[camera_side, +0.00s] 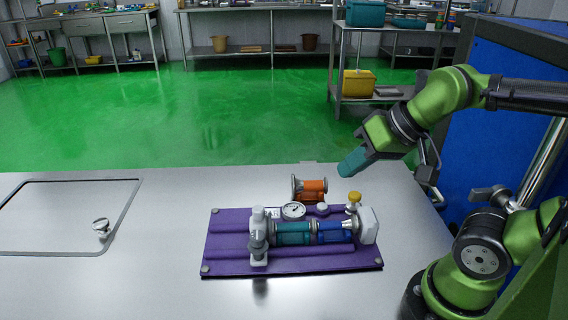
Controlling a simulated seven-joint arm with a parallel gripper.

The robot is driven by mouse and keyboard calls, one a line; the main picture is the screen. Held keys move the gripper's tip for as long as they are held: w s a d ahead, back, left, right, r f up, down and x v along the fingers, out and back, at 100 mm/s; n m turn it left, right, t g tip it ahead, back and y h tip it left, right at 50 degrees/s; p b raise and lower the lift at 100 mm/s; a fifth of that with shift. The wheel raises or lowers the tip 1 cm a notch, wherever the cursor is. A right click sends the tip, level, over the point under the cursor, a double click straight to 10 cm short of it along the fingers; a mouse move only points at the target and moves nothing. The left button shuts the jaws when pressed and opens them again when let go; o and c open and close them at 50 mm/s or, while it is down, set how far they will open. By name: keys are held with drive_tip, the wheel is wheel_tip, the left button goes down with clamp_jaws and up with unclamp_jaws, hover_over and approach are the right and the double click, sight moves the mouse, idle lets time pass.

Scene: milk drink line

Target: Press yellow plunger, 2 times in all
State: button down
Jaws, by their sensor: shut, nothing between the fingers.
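The yellow plunger (354,197) is a small round knob on a short stem, at the right end of a pipe assembly (300,233). The assembly has teal and blue sections and lies on a purple base (290,264). My gripper (348,168) is shut and empty, with teal fingertips pointing down and left. It hangs in the air above and behind the plunger and appears apart from it.
A round gauge (293,211) sits on the assembly, left of the plunger. An orange cylinder fitting (309,189) stands behind the base. A framed panel with a handle (101,226) is at left. The steel table (165,265) is clear between them.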

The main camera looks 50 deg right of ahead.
drive_tip(key=w+d+f+m+g, duration=0.2)
drive_tip(key=d+f+m, duration=0.2)
drive_tip(key=d+m, duration=0.25)
drive_tip(key=m+y, duration=0.5)
drive_tip(key=m, duration=2)
hover_over(359, 193)
wheel_tip(359, 193, down, 3)
drive_tip(key=shift+n+t, duration=0.25)
drive_tip(key=shift+t, duration=0.05)
drive_tip(key=shift+f, duration=0.15)
drive_tip(key=shift+f, duration=4.3)
drive_tip(key=shift+f, duration=0.1)
drive_tip(key=shift+f, duration=0.3)
